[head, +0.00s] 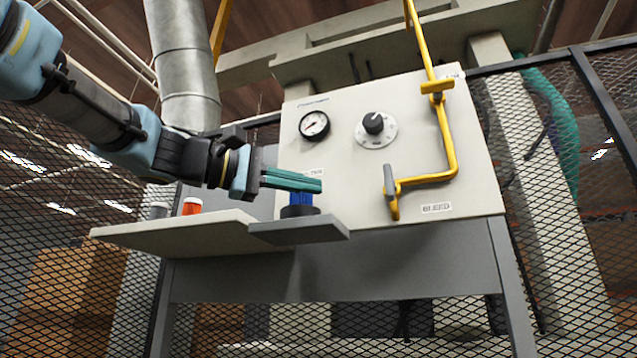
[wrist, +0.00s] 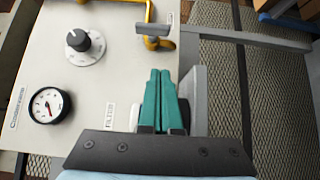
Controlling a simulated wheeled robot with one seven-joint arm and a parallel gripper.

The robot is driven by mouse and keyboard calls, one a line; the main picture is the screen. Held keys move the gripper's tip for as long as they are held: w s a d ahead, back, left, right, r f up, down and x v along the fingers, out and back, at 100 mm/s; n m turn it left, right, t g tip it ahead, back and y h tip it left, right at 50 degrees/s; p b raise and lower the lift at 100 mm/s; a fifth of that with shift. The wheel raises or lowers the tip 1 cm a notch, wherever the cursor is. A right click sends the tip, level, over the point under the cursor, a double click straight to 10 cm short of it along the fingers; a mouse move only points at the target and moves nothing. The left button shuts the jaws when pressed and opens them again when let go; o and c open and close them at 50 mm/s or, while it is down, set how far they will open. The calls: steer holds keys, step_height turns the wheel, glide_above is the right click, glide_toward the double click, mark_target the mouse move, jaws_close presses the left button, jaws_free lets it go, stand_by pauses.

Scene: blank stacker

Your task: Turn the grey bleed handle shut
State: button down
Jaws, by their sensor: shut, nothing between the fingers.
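The grey bleed handle (head: 388,180) stands roughly upright in the head view, on the yellow pipe's lower left end, left of the BLEED label (head: 437,208). In the wrist view the handle (wrist: 154,28) lies across the picture near the top, ahead of the fingertips. My gripper (head: 321,182) has green fingers pressed together with nothing between them. It is left of the handle, apart from it, and in front of the panel's lower left part. The fingers (wrist: 160,72) also show shut in the wrist view.
The pale panel (head: 345,190) carries a gauge (head: 314,125) and a black knob (head: 374,124). A blue part on a dark base (head: 300,211) sits below my fingers on a grey shelf (head: 300,231). An orange object (head: 192,206) stands further left. Space between fingertips and handle looks clear.

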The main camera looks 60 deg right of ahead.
mark_target(389, 182)
steer(key=s+d+p, duration=0.4)
steer(key=s+d, duration=0.3)
steer(key=shift+s+d+p, duration=0.3)
steer(key=shift+s+p, duration=0.05)
steer(key=shift+f, duration=0.15)
steer(key=n+b, duration=0.1)
steer(key=b, duration=0.4)
steer(key=shift+s+f+h+b, duration=0.2)
steer(key=shift+h+b, duration=0.15)
steer(key=shift+h, duration=0.05)
